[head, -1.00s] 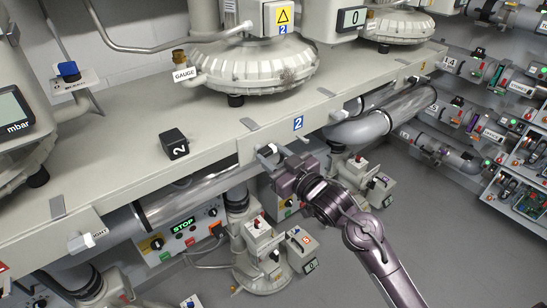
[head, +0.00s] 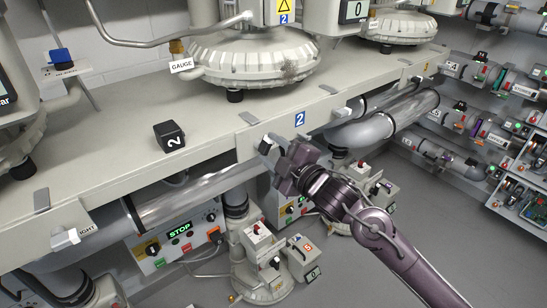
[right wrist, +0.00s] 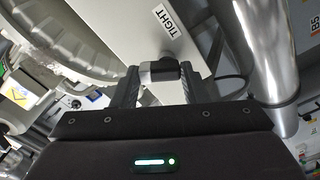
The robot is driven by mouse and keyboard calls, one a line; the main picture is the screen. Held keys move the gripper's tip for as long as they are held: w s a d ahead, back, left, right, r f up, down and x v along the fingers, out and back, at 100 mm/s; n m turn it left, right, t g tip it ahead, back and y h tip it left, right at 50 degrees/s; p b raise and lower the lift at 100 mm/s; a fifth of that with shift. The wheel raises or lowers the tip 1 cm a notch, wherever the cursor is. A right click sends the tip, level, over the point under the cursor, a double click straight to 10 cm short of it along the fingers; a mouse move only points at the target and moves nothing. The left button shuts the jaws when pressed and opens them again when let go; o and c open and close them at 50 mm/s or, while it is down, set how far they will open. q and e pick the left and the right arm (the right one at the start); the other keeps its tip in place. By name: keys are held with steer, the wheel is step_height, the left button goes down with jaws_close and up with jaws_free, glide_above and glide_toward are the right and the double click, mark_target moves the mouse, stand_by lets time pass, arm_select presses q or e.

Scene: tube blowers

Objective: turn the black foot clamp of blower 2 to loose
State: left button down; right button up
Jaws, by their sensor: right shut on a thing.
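Blower 2 (head: 255,62) stands on the bench, with a yellow warning sign and a blue 2 on its front. A foot clamp (right wrist: 160,70), dark on top with a pale grey part below, sits at the bench's front edge below the blue 2 plate. My right gripper (head: 275,152) is shut on this clamp, one finger on each side of it in the right wrist view (right wrist: 160,85). A TIGHT label (right wrist: 168,22) is on the pale surface beyond the clamp. The gripper hides much of the clamp in the head view. My left gripper is not in view.
Pale clamps sit along the edge at left (head: 65,238) and right (head: 342,112). Below are a metal pipe (head: 180,202), a STOP panel (head: 180,235) and a pump unit (head: 265,260). Floor at right is clear.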

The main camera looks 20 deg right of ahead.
steer(key=n+b, duration=0.2)
steer(key=n, duration=0.1)
steer(key=shift+a+f+n+b, duration=0.15)
steer(key=shift+n+b, duration=0.15)
steer(key=shift+b, duration=0.05)
steer(key=shift+a+n+b, duration=0.1)
steer(key=shift+n+b, duration=0.95)
steer(key=shift+n, duration=0.25)
steer(key=shift+s, duration=0.1)
steer(key=o, duration=1)
